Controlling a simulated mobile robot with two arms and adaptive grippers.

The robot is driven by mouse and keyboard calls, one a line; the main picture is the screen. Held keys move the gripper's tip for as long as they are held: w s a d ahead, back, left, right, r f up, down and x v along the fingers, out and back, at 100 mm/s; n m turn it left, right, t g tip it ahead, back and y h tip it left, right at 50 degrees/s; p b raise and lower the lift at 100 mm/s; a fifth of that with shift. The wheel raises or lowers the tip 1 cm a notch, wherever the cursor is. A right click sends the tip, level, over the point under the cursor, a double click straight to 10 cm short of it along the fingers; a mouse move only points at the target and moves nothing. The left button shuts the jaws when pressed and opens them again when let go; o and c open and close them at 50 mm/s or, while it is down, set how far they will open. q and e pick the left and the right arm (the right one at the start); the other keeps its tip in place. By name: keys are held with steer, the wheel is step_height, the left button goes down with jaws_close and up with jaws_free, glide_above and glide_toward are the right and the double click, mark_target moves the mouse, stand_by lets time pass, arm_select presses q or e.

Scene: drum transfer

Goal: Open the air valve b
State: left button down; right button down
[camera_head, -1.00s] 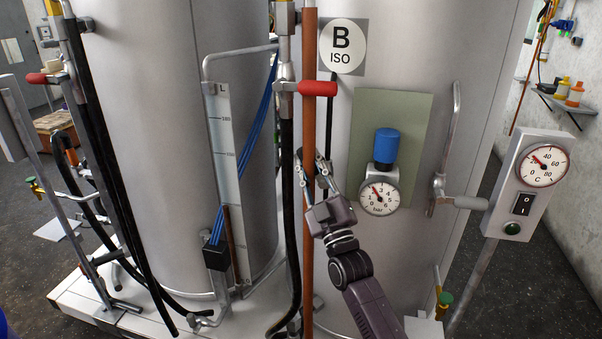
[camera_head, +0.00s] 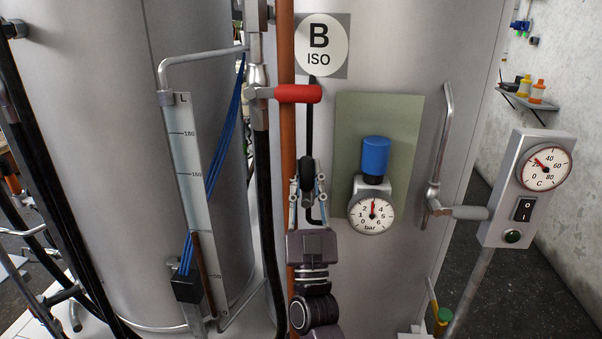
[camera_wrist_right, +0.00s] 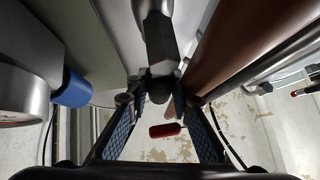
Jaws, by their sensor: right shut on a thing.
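My right gripper (camera_head: 307,195) reaches up from below in front of tank B and is shut on a small black handle (camera_head: 307,168). In the right wrist view, its two blue-padded fingers (camera_wrist_right: 160,115) close around the black end of a handle (camera_wrist_right: 160,84). I take this for air valve b, though no label shows on it. A thin black line runs down to it from under the "B ISO" sign (camera_head: 319,45). The bar gauge (camera_head: 371,213) beside it reads about 3. My left gripper is not in view.
A brown pipe (camera_head: 287,130) stands close left of the gripper. A red-handled valve (camera_head: 298,94) is above. The gauge has a blue cap (camera_head: 375,158). A grey-gripped lever (camera_head: 470,212) and a temperature box (camera_head: 525,190) stand to the right.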

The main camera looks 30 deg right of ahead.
mark_target(307, 186)
stand_by(0.3)
steer(key=c, duration=1.7)
jaws_free()
steer(key=shift+v, duration=3.8)
